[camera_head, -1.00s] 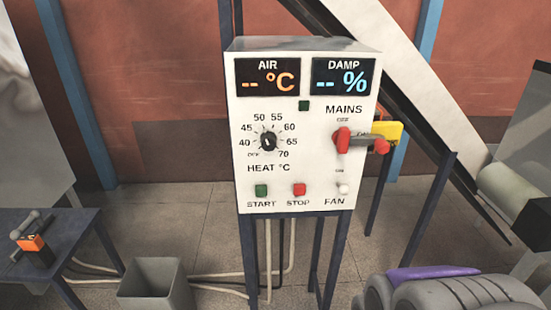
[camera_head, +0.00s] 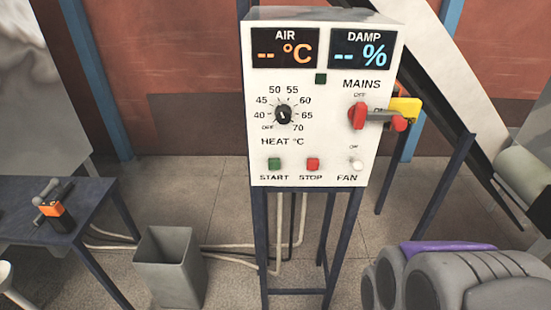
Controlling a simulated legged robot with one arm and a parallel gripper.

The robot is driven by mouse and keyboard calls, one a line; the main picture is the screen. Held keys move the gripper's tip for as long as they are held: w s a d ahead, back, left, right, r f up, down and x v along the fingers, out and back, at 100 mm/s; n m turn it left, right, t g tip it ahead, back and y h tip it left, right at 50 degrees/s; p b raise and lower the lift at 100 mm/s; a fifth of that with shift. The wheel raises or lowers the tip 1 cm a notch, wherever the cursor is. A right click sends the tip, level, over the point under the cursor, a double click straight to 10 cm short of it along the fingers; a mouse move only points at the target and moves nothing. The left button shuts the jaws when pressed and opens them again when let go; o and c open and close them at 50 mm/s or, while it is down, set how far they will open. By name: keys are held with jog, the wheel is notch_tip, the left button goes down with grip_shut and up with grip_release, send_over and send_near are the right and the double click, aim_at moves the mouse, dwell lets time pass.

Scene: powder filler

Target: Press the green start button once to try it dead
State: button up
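The green START button (camera_head: 274,164) sits at the lower left of the front of a white control box (camera_head: 320,140) on dark legs. The red STOP button (camera_head: 313,164) is just to its right. The AIR display (camera_head: 285,48) and DAMP display (camera_head: 361,49) show only dashes. The small square lamp (camera_head: 321,79) below them is dark green. The red MAINS handle (camera_head: 359,116) is on the right of the panel, with a grey bar and a yellow tag (camera_head: 405,109) beside it. At the lower right, grey rounded parts with a purple strip (camera_head: 445,246) appear to be mine. My gripper is not in view.
The heat dial (camera_head: 283,115) and white fan switch (camera_head: 357,164) share the panel. A grey bin (camera_head: 171,267) stands on the floor at lower left. A dark table (camera_head: 85,208) with an orange-and-black item (camera_head: 57,214) is at the left. Pale cables run along the floor behind the bin.

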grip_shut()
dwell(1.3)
